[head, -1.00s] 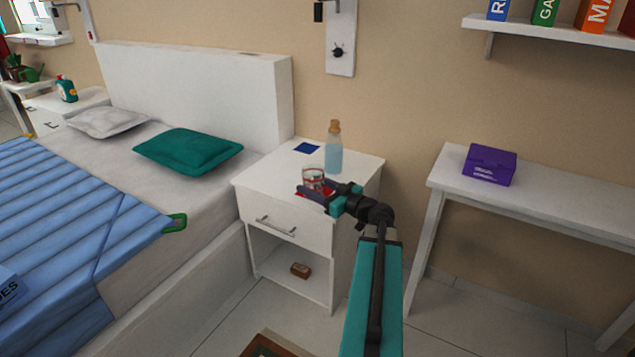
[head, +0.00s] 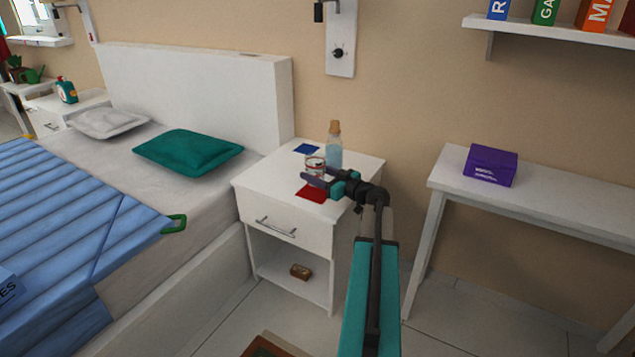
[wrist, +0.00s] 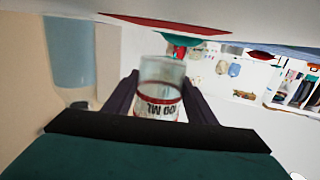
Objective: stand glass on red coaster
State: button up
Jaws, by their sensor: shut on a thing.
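The clear glass (head: 315,164) with red markings is held upright between the fingers of my gripper (head: 318,181). In the wrist view, which looks upside down, the glass (wrist: 161,88) sits between both dark fingers (wrist: 160,100), with a gap between its base and the white top. The red coaster (head: 312,194) lies flat on the nightstand, near its front edge, and looks bare. In the head view the glass appears above and slightly behind it. The coaster also shows as a red strip in the wrist view (wrist: 165,24).
A corked bottle of blue liquid (head: 334,148) stands close behind the glass on the white nightstand (head: 268,175). A blue coaster (head: 306,149) lies at the back left. A brown object (head: 300,271) is on the lower shelf. The bed (head: 190,215) is to the left.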

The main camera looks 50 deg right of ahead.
dwell(0.3)
jog(key=shift+f+b, duration=0.4)
jog(key=shift+f, duration=1.3)
jog(key=shift+f+b, duration=0.2)
jog(key=shift+b, duration=0.15)
jog(key=o, duration=1.1)
jog(key=shift+o, duration=0.2)
jog(key=shift+r+p, duration=0.25)
jog(key=shift+p, duration=0.2)
jog(key=s, duration=0.8)
jog(key=s+p, duration=0.1)
jog(key=s, duration=0.3)
jog(key=shift+d+r, duration=0.25)
jog(key=shift+d, duration=0.05)
jog(key=shift+a, duration=0.1)
